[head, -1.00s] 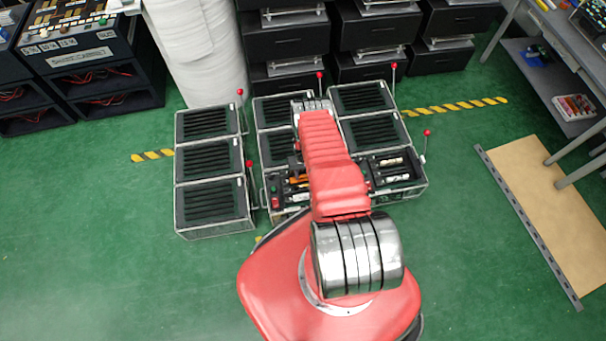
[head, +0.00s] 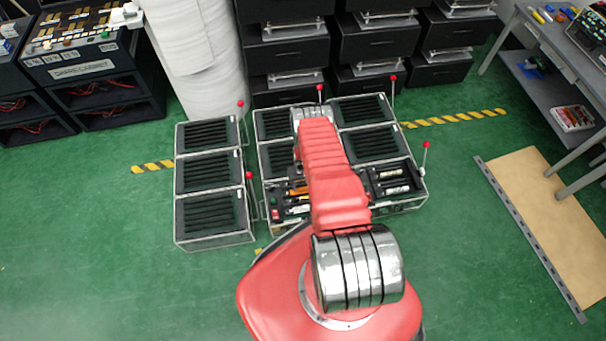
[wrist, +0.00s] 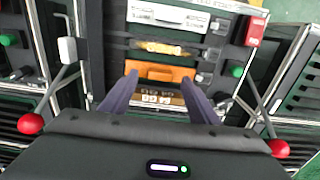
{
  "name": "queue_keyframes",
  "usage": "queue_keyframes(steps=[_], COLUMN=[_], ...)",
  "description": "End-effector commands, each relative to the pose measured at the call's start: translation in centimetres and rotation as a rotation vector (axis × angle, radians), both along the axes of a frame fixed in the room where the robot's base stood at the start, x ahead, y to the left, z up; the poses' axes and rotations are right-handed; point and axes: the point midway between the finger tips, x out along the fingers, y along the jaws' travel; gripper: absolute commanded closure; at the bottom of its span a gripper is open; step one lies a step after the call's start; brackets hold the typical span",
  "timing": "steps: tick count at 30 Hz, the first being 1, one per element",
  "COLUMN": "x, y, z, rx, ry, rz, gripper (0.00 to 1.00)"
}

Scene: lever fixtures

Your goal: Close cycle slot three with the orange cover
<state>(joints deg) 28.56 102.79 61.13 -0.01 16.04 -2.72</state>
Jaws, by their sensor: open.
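The orange cover (wrist: 162,72) lies in the open panel of the middle fixture in the wrist view. A small orange patch, likely the same cover, shows beside my arm in the head view (head: 298,191). My gripper (wrist: 159,79) is open, with its two fingers apart near the cover's left and right ends. I cannot tell whether they touch it. An amber cylinder (wrist: 161,47) lies in a bay just beyond the cover, and a white cover (wrist: 168,15) sits beyond that. No slot number is readable. My arm hides much of the panel in the head view.
Red-knobbed levers stand at the left (wrist: 31,124) and right (wrist: 278,148) of my gripper. A green button (wrist: 237,71) and a red block (wrist: 255,30) are on the panel's right side. Slatted fixtures (head: 208,170) stand left. Green floor (head: 110,250) is clear at front left.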

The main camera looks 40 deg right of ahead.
Motion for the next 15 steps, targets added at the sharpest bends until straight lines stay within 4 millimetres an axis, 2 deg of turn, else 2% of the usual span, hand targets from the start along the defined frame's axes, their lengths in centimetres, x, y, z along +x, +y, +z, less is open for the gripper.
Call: queue_keyframes(steps=[15], x=[0.1], y=[0.0], z=[5.6], rx=[0.000], ry=[0.000], rz=[0.000], gripper=[0.45])
